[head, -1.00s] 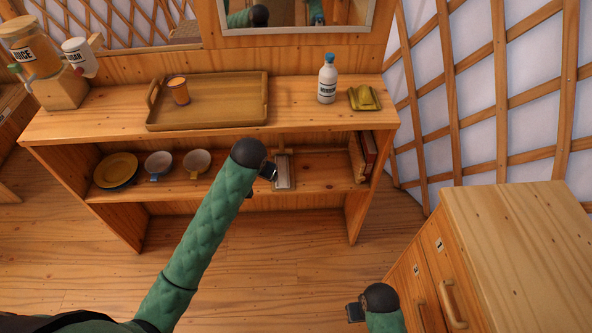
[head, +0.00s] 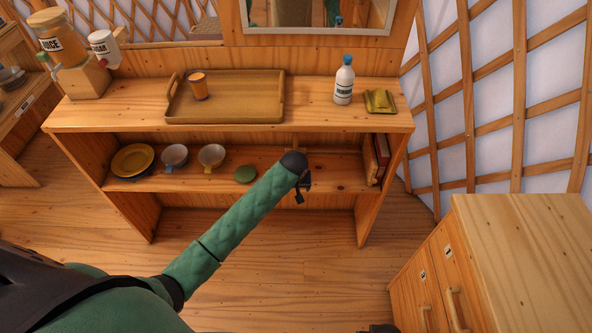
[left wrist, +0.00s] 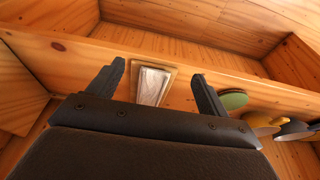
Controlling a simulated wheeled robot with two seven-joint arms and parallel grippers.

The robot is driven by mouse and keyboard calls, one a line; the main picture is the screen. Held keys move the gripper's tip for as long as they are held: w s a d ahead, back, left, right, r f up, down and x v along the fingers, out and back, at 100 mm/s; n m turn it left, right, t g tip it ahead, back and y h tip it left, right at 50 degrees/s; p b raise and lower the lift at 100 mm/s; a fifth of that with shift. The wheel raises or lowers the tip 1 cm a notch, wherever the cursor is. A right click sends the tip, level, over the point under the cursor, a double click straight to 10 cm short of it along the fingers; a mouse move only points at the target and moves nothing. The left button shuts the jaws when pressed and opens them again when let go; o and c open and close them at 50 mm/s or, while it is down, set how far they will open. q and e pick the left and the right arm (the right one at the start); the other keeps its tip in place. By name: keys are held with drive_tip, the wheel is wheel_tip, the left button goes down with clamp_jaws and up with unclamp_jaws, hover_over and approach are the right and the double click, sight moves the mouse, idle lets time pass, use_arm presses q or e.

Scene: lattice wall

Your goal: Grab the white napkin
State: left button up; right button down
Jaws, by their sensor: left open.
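The white napkin (left wrist: 152,86) lies in a light wooden holder (left wrist: 168,72) on the lower shelf, seen in the left wrist view. My left gripper (left wrist: 160,82) is open and empty, with one finger to each side of the napkin in that picture. I cannot tell how far in front of it the fingers are. In the head view my left gripper (head: 303,190) is at the front of the lower shelf and hides most of the napkin and holder. Of my right arm only a dark bit shows at the bottom edge; its jaws cannot be made out.
The lower shelf (head: 330,180) also holds a green round item (head: 245,174), two cups, yellow plate (head: 132,158) and books (head: 378,158). The upper board (head: 310,115) is close above, bearing a tray (head: 240,112) and bottle (head: 344,82). A cabinet (head: 520,250) stands at right.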

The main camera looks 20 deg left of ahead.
use_arm(q)
drive_tip(key=w+a, duration=0.1)
drive_tip(key=w, duration=0.2)
drive_tip(key=w+a+p, duration=0.1)
drive_tip(key=w, duration=0.3)
drive_tip(key=w+a+p, duration=0.1)
drive_tip(key=w, duration=0.2)
drive_tip(key=shift+w, duration=0.2)
drive_tip(key=shift+w+a+r, duration=0.1)
drive_tip(key=shift+w, duration=0.3)
drive_tip(key=shift+p+x, duration=0.75)
drive_tip(key=shift+x, duration=1.85)
use_arm(e)
wheel_tip(320, 180, down, 11)
drive_tip(key=s+d, duration=0.2)
drive_tip(key=shift+s+r, duration=0.2)
drive_tip(key=shift+d, duration=0.1)
use_arm(q)
drive_tip(key=c, duration=1.1)
drive_tip(key=shift+o, duration=0.2)
